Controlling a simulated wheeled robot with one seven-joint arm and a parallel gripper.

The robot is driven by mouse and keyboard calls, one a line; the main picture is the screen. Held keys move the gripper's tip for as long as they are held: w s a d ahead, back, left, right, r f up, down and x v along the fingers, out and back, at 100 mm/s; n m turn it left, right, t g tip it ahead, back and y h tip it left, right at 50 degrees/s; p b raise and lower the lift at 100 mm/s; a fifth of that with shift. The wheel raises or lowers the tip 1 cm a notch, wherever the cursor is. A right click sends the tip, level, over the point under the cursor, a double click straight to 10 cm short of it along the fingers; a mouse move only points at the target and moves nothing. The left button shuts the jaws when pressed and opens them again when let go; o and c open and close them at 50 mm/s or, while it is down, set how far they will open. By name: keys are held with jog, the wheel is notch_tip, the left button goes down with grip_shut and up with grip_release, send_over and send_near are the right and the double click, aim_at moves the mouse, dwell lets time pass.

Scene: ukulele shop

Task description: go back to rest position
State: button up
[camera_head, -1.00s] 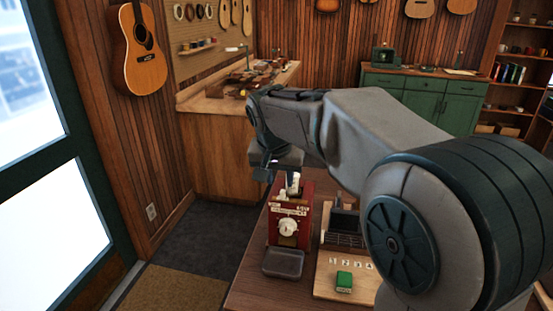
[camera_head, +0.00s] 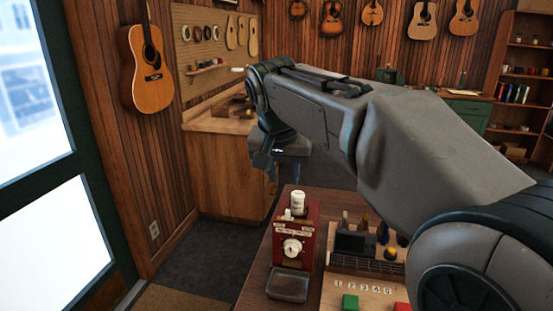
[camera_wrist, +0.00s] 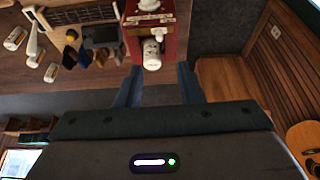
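My gripper (camera_head: 280,172) is raised behind and above the red box, to its upper left in the head view. In the wrist view its two fingers (camera_wrist: 159,84) are spread apart with nothing held between them. The red box (camera_head: 309,244) with a white dial stands on the table, and a white bottle (camera_head: 298,201) stands upright on its top. The red box (camera_wrist: 171,38) and the bottle (camera_wrist: 151,54) also show in the wrist view, with the bottle beyond the fingertips.
Right of the red box is a wooden board (camera_head: 362,285) numbered along its front, with a green block (camera_head: 350,302) and a partly hidden red block. A dark tray (camera_head: 289,285) sits before the box. A wooden counter (camera_head: 228,170) stands behind; guitars hang on the walls.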

jog(key=s+d+f+n, duration=0.1)
jog(key=s+d+f, duration=0.2)
jog(key=s+f, duration=0.3)
jog(key=s+d+f+n, duration=0.1)
jog(key=s+d+f, duration=0.3)
jog(key=s+f, duration=0.2)
jog(key=s+d+f+n+g+y, duration=0.1)
jog(key=s+d+f, duration=0.3)
jog(key=s, duration=0.5)
notch_tip(320, 180, down, 2)
jog(key=shift+d+f, duration=0.1)
jog(key=shift+d, duration=0.15)
